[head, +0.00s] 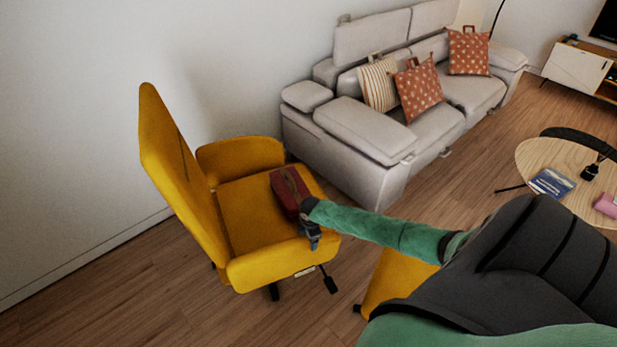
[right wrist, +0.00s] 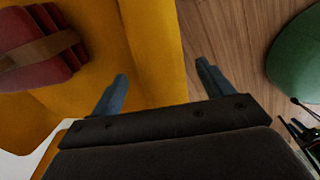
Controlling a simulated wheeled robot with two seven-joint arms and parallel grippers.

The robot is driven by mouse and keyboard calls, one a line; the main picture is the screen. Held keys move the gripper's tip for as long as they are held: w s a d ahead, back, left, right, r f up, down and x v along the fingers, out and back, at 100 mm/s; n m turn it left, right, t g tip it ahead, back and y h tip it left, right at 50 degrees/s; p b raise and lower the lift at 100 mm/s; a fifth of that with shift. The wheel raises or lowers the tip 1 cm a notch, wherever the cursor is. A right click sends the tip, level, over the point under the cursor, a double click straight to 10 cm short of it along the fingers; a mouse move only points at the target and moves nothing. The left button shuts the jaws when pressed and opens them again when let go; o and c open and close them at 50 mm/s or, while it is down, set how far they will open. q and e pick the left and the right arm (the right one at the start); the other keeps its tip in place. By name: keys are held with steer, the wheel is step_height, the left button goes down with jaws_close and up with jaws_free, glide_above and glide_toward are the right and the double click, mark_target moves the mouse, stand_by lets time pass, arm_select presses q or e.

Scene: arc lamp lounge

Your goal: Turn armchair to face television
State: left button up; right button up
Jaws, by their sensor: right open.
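The yellow armchair (head: 245,210) stands near the wall, its tall backrest at the left and its seat front towards the right of the picture. A folded dark red item (head: 288,190) with a brown strap lies on the seat. The television (head: 606,22) shows only as a dark corner at the upper right. My right gripper (head: 311,235) is at the front end of the chair's near armrest. In the right wrist view, its open fingers (right wrist: 162,88) straddle a yellow edge of the chair; contact cannot be told. My left gripper is not in view.
A grey sofa (head: 350,140) with several cushions stands close behind the chair. A yellow piece (head: 392,280) shows partly under my arm. A round wooden table (head: 540,155) and a TV cabinet (head: 577,68) are at right. Wood floor (head: 130,290) is clear in front.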

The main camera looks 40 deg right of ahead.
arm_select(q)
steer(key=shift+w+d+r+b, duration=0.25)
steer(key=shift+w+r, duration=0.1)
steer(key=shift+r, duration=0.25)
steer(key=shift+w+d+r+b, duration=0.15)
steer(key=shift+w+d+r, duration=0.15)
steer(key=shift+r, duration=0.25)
arm_select(e)
steer(key=shift+s+r, duration=0.15)
steer(key=shift+r, duration=0.95)
steer(key=shift+s+r, duration=0.1)
steer(key=shift+r, duration=0.95)
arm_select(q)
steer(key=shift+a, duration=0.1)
